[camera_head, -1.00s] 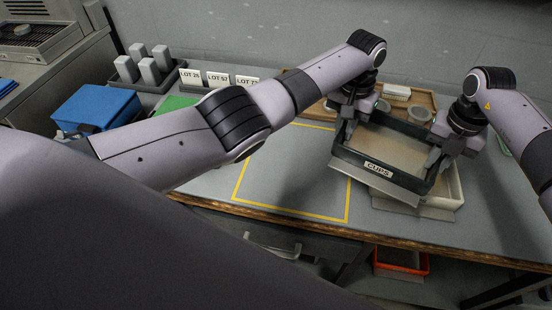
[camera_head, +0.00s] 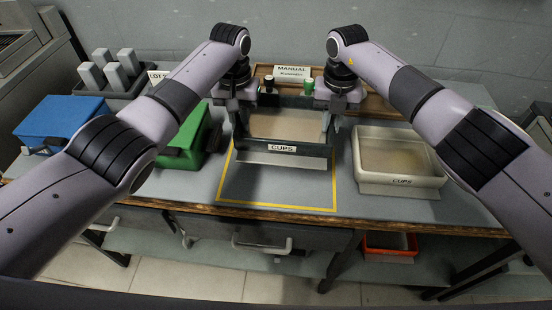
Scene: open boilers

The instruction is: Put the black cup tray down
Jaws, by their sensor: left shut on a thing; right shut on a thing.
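The black cup tray (camera_head: 301,152) has a dark rim, a beige inside and a "CUPS" label on its front. It is over the yellow-outlined area (camera_head: 277,204) of the bench. My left gripper (camera_head: 239,112) is shut on its left side and my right gripper (camera_head: 334,108) is shut on its right side. The tray looks level. I cannot tell whether its underside touches the bench. The fingertips are partly hidden against the tray walls.
A white tray (camera_head: 447,178) labelled "CUPS" stands to the right. A green box (camera_head: 180,160) and a blue box (camera_head: 58,118) stand to the left. A wooden tray (camera_head: 375,103) with a "MANUAL" sign (camera_head: 291,72) is behind. The yellow outline's front part is bare.

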